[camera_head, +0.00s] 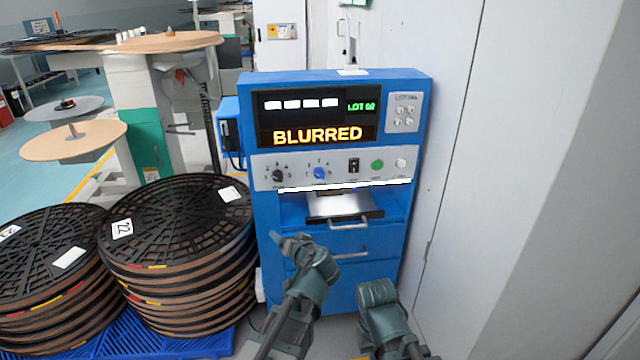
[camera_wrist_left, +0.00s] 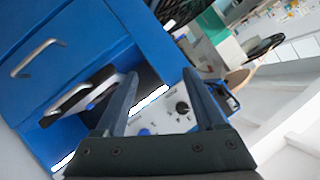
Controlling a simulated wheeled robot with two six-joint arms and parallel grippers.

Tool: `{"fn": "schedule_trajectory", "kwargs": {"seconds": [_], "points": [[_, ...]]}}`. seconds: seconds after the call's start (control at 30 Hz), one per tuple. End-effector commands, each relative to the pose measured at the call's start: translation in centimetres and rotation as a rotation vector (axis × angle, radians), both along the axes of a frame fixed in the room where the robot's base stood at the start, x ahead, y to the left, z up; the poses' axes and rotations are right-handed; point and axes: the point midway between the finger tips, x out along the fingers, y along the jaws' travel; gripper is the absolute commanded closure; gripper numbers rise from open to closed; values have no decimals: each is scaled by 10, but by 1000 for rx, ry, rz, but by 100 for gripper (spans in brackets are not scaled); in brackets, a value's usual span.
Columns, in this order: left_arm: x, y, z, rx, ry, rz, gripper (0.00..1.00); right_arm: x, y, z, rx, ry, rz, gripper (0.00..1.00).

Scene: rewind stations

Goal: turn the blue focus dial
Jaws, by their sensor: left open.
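The blue focus dial (camera_head: 320,173) sits on the light control strip of a blue machine (camera_head: 345,76), beside a black dial (camera_head: 278,175). The orange display (camera_head: 318,135) reads BLURRED. My left gripper (camera_head: 288,238) is open, below and in front of the strip, apart from the dial. In the left wrist view its two fingers (camera_wrist_left: 160,75) are spread with nothing held. The black dial (camera_wrist_left: 183,108) shows between them, and the blue dial (camera_wrist_left: 144,132) is small near the left finger. My right gripper (camera_head: 378,292) is low in front of the machine; its jaws are unclear.
A tray with a handle (camera_head: 345,207) sits in the recess under the strip, with a drawer handle (camera_head: 350,254) below. A switch (camera_head: 353,165), green button (camera_head: 377,164) and white button (camera_head: 401,163) are right of the dial. Stacked black reels (camera_head: 175,225) stand left.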

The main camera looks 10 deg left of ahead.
Motion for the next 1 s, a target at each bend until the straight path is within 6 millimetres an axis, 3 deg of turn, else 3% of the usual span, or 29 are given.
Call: {"fn": "schedule_trajectory", "kwargs": {"seconds": [0.1,0.2,0.4,0.67,1.0], "points": [[28,-39,40,98,-164,-126,29,0,0,0,0,0,0,100],[40,-69,64,153,-258,-219,29,0,0,0,0,0,0,100],[48,-102,84,205,-337,-323,29,0,0,0,0,0,0,100],[56,-104,86,210,-344,-333,29,0,0,0,0,0,0,100],[117,-86,85,211,-342,-329,29,0,0,0,0,0,0,100]]}}
